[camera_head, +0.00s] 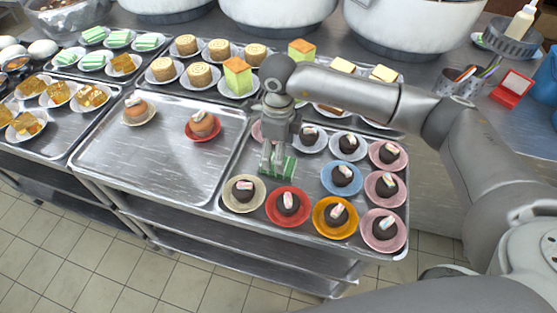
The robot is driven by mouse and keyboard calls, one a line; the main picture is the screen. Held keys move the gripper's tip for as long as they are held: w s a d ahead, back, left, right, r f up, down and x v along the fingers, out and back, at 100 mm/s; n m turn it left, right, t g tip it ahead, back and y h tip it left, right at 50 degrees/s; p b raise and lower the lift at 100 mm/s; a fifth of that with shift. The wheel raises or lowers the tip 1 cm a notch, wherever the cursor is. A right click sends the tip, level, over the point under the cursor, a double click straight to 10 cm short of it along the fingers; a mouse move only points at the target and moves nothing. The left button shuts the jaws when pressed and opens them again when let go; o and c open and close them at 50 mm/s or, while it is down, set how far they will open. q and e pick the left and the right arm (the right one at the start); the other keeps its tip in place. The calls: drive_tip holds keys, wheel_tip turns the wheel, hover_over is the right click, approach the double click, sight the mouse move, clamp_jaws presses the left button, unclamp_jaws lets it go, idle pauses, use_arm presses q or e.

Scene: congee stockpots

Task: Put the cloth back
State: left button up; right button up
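A small green piece (288,167) lies low at the fingertips of my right gripper (276,168), over the right metal tray (228,206). It may be the cloth, but the gripper partly covers it. My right gripper points down among the plated cakes. Its fingers look a little apart, with green between and beside them. I cannot tell whether they are closed on the green piece or only above it. No other cloth is clear in the view. My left gripper is not in view.
Plates with dark cakes, such as one on a red plate (287,207), crowd around my gripper. The middle tray (150,172) is mostly bare, with two plated cakes. Large pots (277,14) line the back.

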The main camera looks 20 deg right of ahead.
wheel_tip(320, 180, up, 7)
drive_tip(key=shift+b, duration=0.35)
